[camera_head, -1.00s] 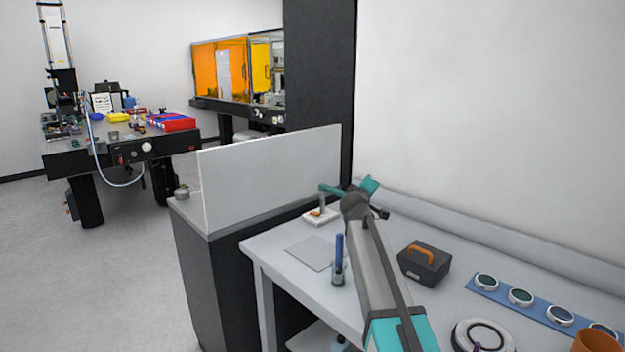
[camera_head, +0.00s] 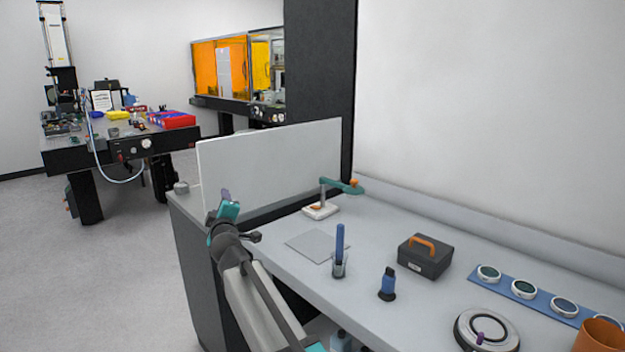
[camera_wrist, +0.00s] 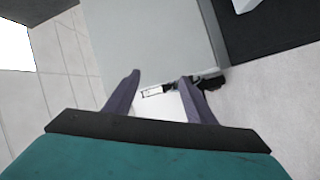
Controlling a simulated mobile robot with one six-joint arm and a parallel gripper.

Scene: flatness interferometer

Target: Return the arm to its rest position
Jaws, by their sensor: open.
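My arm (camera_head: 262,305) reaches up from the bottom of the head view, in front of the left end of the bench. My gripper (camera_head: 226,196) is at its top end, in front of the dark cabinet and the pale upright panel. In the wrist view the two purple fingers of my gripper (camera_wrist: 158,88) stand apart with nothing held between them. Behind the fingers are a pale grey surface and a small white labelled item, which I cannot identify.
The pale panel (camera_head: 275,170) rises behind. Open floor (camera_head: 90,280) lies left.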

